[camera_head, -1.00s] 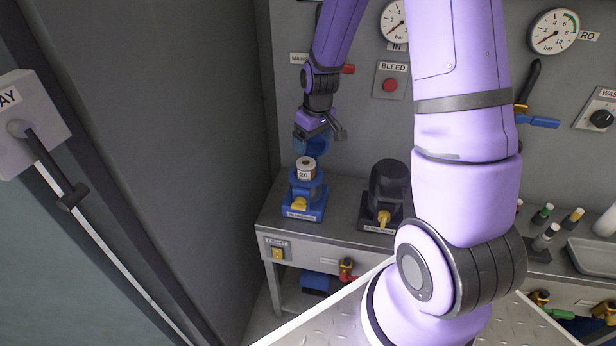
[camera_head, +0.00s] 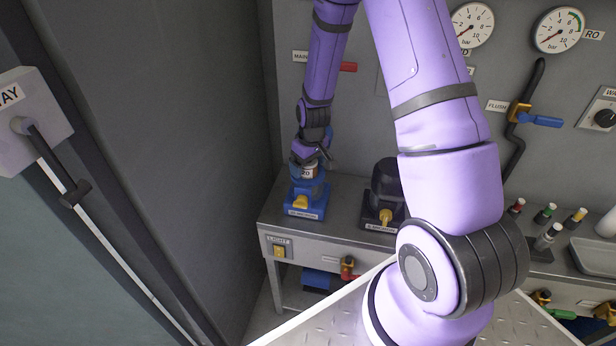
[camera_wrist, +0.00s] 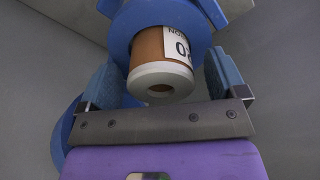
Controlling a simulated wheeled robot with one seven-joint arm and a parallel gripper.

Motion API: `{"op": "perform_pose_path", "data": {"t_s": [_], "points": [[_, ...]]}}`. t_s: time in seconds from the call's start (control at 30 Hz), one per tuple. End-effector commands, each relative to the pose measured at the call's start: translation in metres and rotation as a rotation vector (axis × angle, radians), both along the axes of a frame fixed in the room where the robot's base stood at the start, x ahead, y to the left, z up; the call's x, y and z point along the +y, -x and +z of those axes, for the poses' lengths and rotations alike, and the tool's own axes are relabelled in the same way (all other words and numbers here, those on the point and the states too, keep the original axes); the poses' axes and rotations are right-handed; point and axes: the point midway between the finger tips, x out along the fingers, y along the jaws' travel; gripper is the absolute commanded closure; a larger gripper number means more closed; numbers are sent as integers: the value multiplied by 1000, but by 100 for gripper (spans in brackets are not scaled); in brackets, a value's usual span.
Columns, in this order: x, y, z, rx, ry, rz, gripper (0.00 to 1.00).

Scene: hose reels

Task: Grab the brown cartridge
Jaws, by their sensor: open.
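The brown cartridge (camera_head: 309,172) stands upright in the blue filter housing (camera_head: 306,205) at the left end of the bench, with a white label on its side. In the wrist view the cartridge (camera_wrist: 149,47) shows its pale end cap with a dark centre hole, and the blue housing (camera_wrist: 122,32) surrounds its far part. My gripper (camera_head: 309,158) is just above the cartridge in the head view. In the wrist view my gripper (camera_wrist: 162,72) has its blue fingers apart, one on each side of the cartridge, with gaps visible.
A black filter housing (camera_head: 386,190) stands close on the right on the same bench (camera_head: 345,225). A grey wall (camera_head: 190,120) rises close on the left. Several small colour-capped bottles and a grey tray (camera_head: 594,258) are farther right.

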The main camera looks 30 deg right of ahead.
Motion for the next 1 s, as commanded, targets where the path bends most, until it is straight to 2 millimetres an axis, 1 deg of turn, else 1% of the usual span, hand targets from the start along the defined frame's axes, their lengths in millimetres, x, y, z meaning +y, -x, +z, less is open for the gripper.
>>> {"op": "perform_pose_path", "data": {"t_s": [0.1,0.3,0.33,0.37,0.4,0.47,0.5,0.57,0.6,0.87,1.0], "points": [[0,0,-5,0,0,0,10],[0,0,-5,0,0,0,10],[0,0,-5,0,0,0,14],[0,0,-5,0,0,0,21],[0,0,-5,0,0,0,30],[0,0,-5,0,0,0,44],[0,0,-5,0,0,0,53],[0,0,-5,0,0,0,67],[0,-1,-5,0,0,0,71],[0,-1,-4,-1,0,0,71],[0,-1,2,-2,1,0,71]]}}
